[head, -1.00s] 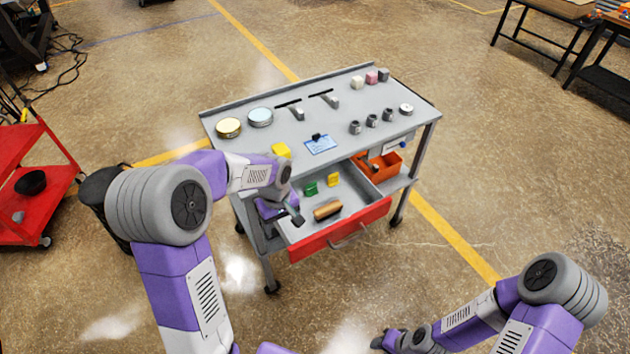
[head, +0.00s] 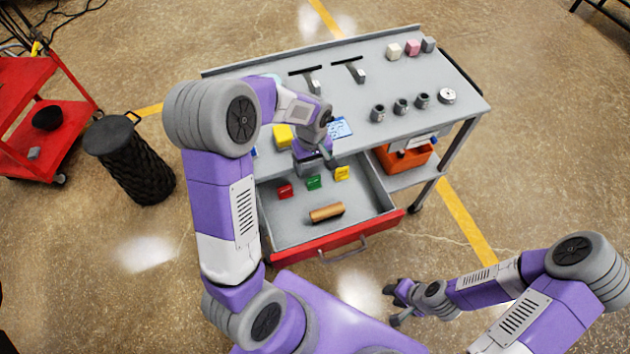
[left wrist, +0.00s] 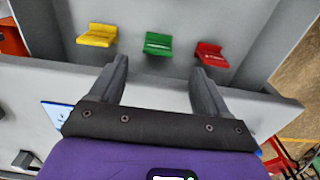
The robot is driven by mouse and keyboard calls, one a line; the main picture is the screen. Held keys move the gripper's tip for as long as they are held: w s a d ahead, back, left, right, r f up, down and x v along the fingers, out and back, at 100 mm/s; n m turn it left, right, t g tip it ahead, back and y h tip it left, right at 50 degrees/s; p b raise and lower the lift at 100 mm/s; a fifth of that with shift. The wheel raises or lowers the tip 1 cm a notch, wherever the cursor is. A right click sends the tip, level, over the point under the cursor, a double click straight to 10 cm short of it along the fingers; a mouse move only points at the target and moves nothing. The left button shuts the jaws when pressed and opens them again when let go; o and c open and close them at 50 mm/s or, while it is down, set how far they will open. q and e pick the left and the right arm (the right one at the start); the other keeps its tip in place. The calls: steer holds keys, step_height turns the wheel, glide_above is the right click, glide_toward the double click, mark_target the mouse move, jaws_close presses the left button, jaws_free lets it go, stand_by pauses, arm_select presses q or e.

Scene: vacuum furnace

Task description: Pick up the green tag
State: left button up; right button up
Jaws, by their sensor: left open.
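The green tag (head: 313,182) lies in the open drawer between a red tag (head: 285,191) and a yellow tag (head: 342,173). In the left wrist view the green tag (left wrist: 158,43) shows just beyond the fingertips, roughly centred between them. My left gripper (left wrist: 160,68) is open and empty, with the drawer's edge wall behind its fingers. In the head view my left gripper (head: 314,166) is over the drawer's back part, just behind the green tag; its fingertips are hard to make out. My right gripper (head: 394,304) is low at the front right, away from the cart, fingers apart and empty.
The drawer (head: 280,229) also holds a wooden-handled brush (head: 326,212). The grey cart top (head: 350,95) above it carries a yellow block (head: 283,135), a blue card (head: 340,128) and several cups. An orange bin (head: 404,158) stands on the shelf to the right.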

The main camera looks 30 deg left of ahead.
mark_target(314, 181)
arm_select(q)
step_height(314, 181, down, 6)
steer(key=shift+w+d+f+b, duration=0.1)
steer(key=shift+f+b, duration=0.15)
steer(key=shift+b, duration=0.75)
steer(key=shift+r, duration=0.1)
steer(key=shift+c, duration=0.2)
steer(key=c, duration=1.1)
